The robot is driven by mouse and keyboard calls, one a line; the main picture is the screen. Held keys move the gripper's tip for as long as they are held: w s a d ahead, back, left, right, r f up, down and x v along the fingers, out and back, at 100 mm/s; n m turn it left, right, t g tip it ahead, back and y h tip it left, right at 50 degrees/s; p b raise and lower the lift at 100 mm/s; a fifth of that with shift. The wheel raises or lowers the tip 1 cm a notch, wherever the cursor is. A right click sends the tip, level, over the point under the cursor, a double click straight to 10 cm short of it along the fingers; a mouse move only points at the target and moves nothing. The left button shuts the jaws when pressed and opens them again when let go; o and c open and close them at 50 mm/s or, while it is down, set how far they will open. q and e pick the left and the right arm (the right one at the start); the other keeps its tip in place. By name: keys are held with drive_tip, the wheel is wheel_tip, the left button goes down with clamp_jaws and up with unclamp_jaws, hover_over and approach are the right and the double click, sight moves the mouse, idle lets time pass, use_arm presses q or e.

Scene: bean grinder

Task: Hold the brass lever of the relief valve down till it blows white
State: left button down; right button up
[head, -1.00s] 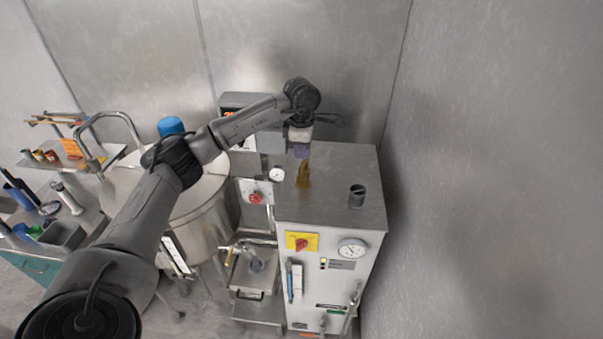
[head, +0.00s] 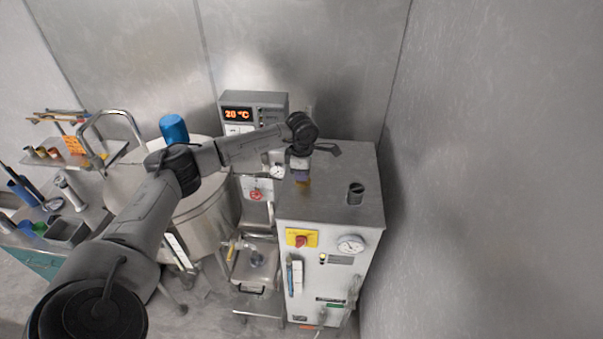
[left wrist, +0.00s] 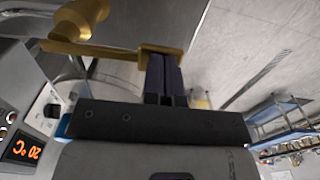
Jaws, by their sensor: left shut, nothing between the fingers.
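The brass relief valve (head: 303,183) stands on top of the grey steam cabinet (head: 335,205). In the head view only a small brass patch shows below my left gripper (head: 300,173). In the left wrist view the valve body (left wrist: 84,17) is at the top left, and its brass lever (left wrist: 100,50) reaches right to a flat end plate. The shut purple fingers of my left gripper (left wrist: 163,58) are at that end plate and appear to touch it. I cannot tell how far the lever is pressed. No white plume shows. My right gripper is out of view.
A dark cup-like fitting (head: 355,193) stands on the cabinet top, right of the valve. A control box (head: 253,108) reading 20 °C is behind my forearm. A steel kettle (head: 205,212) stands left of the cabinet. Metal walls close in behind and right.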

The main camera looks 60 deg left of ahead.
use_arm(q)
wheel_tip(320, 180, down, 3)
drive_tip(key=t+y+b, duration=0.1)
drive_tip(key=b, duration=0.3)
drive_tip(key=shift+s+d+f, duration=0.15)
drive_tip(key=shift+r, duration=0.2)
idle(0.3)
idle(0.8)
idle(0.7)
idle(0.9)
